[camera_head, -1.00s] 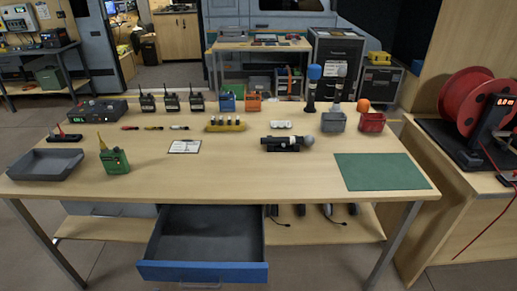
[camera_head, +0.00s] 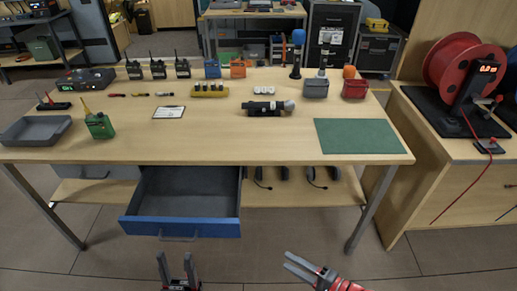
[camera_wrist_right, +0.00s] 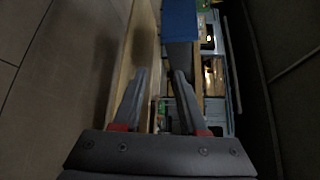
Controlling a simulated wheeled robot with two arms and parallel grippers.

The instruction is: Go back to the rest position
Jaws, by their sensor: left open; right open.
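My left gripper (camera_head: 177,268) shows at the bottom of the head view, in front of the workbench and below the open drawer. Its two fingers point up and stand apart, with nothing between them. My right gripper (camera_head: 304,266) is at the bottom centre, its fingers pointing up and left, open and empty. In the right wrist view the right gripper's fingers (camera_wrist_right: 158,88) are spread, with nothing gripped between them. Both grippers are clear of the bench.
The workbench (camera_head: 230,140) holds radios, a green radio (camera_head: 99,125), a grey tray (camera_head: 36,131), microphones and a green mat (camera_head: 358,136). Its drawer (camera_head: 185,229) is pulled out toward me. A side table with a red cable reel (camera_head: 452,75) stands right. The floor (camera_head: 300,230) in front is free.

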